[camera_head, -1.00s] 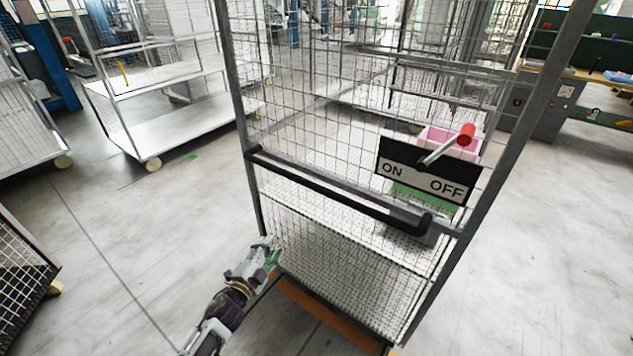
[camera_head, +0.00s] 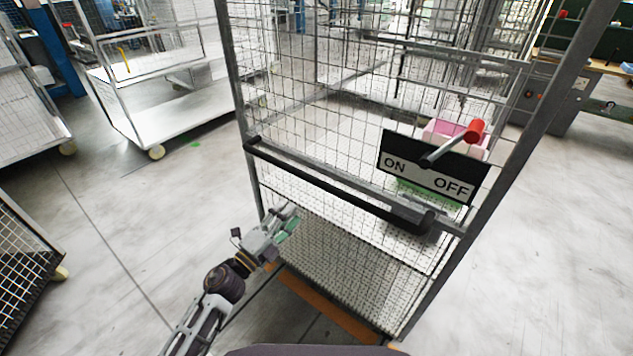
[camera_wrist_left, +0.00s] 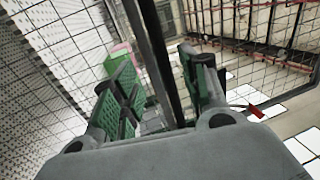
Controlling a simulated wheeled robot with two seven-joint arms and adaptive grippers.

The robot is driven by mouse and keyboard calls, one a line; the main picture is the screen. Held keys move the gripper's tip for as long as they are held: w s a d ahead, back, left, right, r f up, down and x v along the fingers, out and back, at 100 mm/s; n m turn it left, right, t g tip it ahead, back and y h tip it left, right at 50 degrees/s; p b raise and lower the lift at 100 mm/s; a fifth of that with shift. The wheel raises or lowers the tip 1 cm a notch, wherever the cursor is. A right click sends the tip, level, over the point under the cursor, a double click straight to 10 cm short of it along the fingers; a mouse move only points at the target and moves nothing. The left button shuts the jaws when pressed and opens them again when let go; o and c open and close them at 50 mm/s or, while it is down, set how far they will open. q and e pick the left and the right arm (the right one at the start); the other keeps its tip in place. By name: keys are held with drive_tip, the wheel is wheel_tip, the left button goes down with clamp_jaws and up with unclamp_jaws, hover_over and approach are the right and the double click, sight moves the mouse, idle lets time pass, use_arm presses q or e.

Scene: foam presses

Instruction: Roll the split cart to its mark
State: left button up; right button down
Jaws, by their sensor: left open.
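A tall grey wire-mesh cart (camera_head: 232,85) stands upright in front of me, with a black push bar (camera_head: 335,187) across its near side. An ON/OFF plate (camera_head: 432,170) with a red-tipped lever (camera_head: 473,131) shows at its right; the lever slants up to the right. My left gripper (camera_head: 290,218) is open, below the bar's left end and near the cart's left post. In the left wrist view its spread green-padded fingers (camera_wrist_left: 155,68) have a dark bar (camera_wrist_left: 158,55) between or just beyond them; contact cannot be told. My right gripper is out of view.
A white shelf cart (camera_head: 185,105) stands at the back left, and another mesh cart (camera_head: 20,260) at the left edge. An orange strip (camera_head: 325,306) shows low at the cart. A small green patch (camera_head: 196,144) lies on the floor.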

sight(314, 184)
use_arm(q)
drive_tip(key=shift+p+x, duration=0.75)
drive_tip(key=shift+x, duration=3.3)
drive_tip(key=x, duration=0.4)
drive_tip(key=shift+w+d, duration=0.2)
drive_tip(key=shift+w, duration=0.1)
drive_tip(key=shift+w+d+r, duration=0.1)
drive_tip(key=shift+w+d, duration=0.15)
drive_tip(key=shift+w, duration=0.1)
drive_tip(key=shift+w+d+p, duration=0.1)
drive_tip(key=shift+p, duration=0.2)
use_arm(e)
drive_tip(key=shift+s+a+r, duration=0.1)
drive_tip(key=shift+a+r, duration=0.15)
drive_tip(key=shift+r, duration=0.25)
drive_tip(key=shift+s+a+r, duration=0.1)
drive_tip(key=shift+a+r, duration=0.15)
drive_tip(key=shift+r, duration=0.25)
use_arm(q)
clamp_jaws()
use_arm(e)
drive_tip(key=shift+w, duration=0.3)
